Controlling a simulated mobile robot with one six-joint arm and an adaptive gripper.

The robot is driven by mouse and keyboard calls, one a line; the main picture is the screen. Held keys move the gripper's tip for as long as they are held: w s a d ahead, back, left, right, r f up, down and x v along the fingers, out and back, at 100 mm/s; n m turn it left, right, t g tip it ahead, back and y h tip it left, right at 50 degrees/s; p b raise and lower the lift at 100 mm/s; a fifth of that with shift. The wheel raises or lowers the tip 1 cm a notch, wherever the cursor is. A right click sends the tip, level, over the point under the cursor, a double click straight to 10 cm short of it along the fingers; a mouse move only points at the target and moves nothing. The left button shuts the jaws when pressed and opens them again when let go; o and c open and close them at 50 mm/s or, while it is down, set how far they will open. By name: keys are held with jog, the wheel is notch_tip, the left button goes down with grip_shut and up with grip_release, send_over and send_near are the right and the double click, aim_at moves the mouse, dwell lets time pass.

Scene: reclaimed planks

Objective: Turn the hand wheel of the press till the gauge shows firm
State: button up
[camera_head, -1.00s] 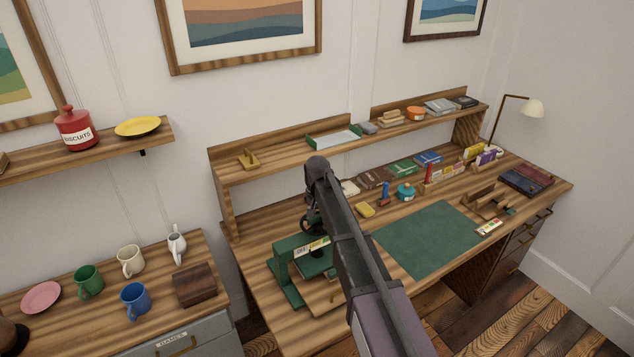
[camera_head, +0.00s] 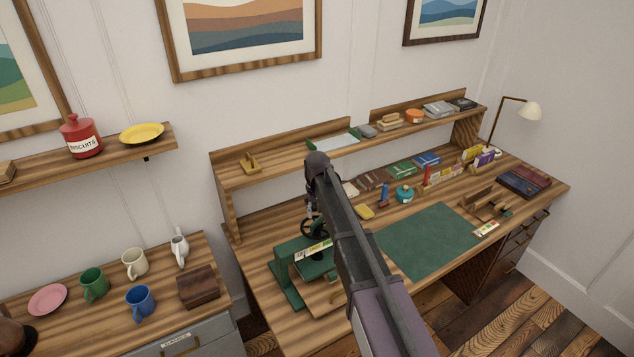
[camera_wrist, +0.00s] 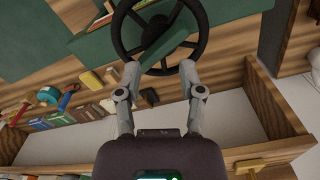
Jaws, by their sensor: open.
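The green press (camera_head: 286,283) stands at the left front of the desk. Its black spoked hand wheel (camera_head: 315,228) lies on top, also large in the wrist view (camera_wrist: 118,36). A pale gauge strip (camera_head: 313,251) with small lettering runs along the press's upper beam; its reading is too small to tell. My gripper (camera_head: 310,209) is above the wheel, partly hidden by my arm. In the wrist view my gripper (camera_wrist: 159,76) has its two grey fingers apart, tips at the near part of the rim. Nothing is held; I cannot tell whether the tips touch the rim.
A raised shelf (camera_head: 285,160) runs along the back of the desk behind the press. A yellow block (camera_head: 364,212) and a teal pot (camera_head: 404,194) stand to the right. The green mat (camera_head: 430,240) is clear. Mugs and a wooden box (camera_head: 198,287) are on the left cabinet.

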aim_at(317, 219)
notch_tip(317, 219, up, 10)
jog(key=p, duration=0.9)
dwell(0.6)
jog(key=m, duration=0.9)
jog(key=shift+f+m, duration=0.1)
jog(key=shift+m, duration=0.2)
jog(key=shift+f, duration=0.15)
notch_tip(317, 219, down, 14)
jog(key=b, duration=1.3)
jog(key=shift+r+b, duration=0.25)
jog(key=shift+b, duration=0.05)
